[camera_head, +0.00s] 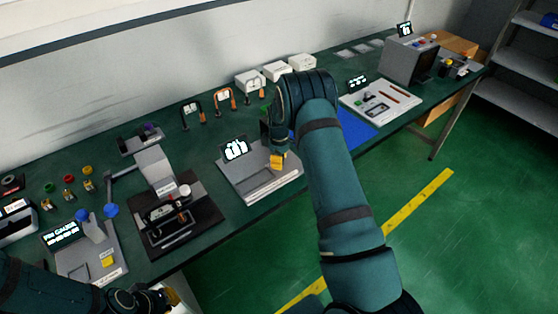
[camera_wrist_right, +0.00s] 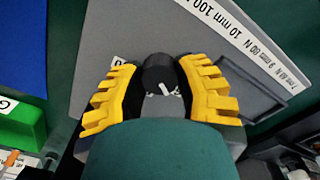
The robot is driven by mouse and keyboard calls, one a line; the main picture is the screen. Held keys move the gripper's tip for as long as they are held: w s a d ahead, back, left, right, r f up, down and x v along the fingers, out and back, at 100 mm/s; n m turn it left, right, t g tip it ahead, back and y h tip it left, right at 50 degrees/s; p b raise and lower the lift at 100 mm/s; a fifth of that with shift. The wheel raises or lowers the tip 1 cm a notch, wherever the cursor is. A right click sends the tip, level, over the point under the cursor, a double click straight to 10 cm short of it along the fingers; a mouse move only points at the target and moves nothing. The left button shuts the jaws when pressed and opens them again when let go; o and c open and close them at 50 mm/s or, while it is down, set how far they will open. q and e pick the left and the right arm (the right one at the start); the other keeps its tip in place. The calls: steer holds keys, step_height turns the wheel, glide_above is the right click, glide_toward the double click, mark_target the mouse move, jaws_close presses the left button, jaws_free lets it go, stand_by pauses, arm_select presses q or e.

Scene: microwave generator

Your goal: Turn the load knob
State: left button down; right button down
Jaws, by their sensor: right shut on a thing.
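The load knob (camera_wrist_right: 158,72) is a dark round knob with a white mark, on a grey plate. In the right wrist view it sits between the yellow fingers of my right gripper (camera_wrist_right: 160,88), which is shut on it. In the head view my right gripper (camera_head: 277,160) reaches down to the back right of a grey fixture (camera_head: 258,187) with a small lit display (camera_head: 235,150); my arm hides the knob there. My left gripper (camera_head: 165,298) is low at the left, over the table's front edge, and its jaw opening is unclear.
A black-based device (camera_head: 175,225) stands left of the fixture, and a pin gauge station (camera_head: 90,255) further left. A blue mat (camera_head: 352,125) and a tool tray (camera_head: 378,104) lie right of my right arm. A green block (camera_wrist_right: 20,125) is near my right gripper.

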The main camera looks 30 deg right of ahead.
steer(key=m+b, duration=0.1)
steer(key=m, duration=0.2)
steer(key=shift+f+b, duration=0.1)
steer(key=shift+b, duration=0.2)
steer(key=m+b, duration=0.1)
steer(key=m, duration=0.5)
steer(key=shift+b, duration=0.4)
steer(key=m, duration=0.8)
steer(key=shift+m, duration=2.9)
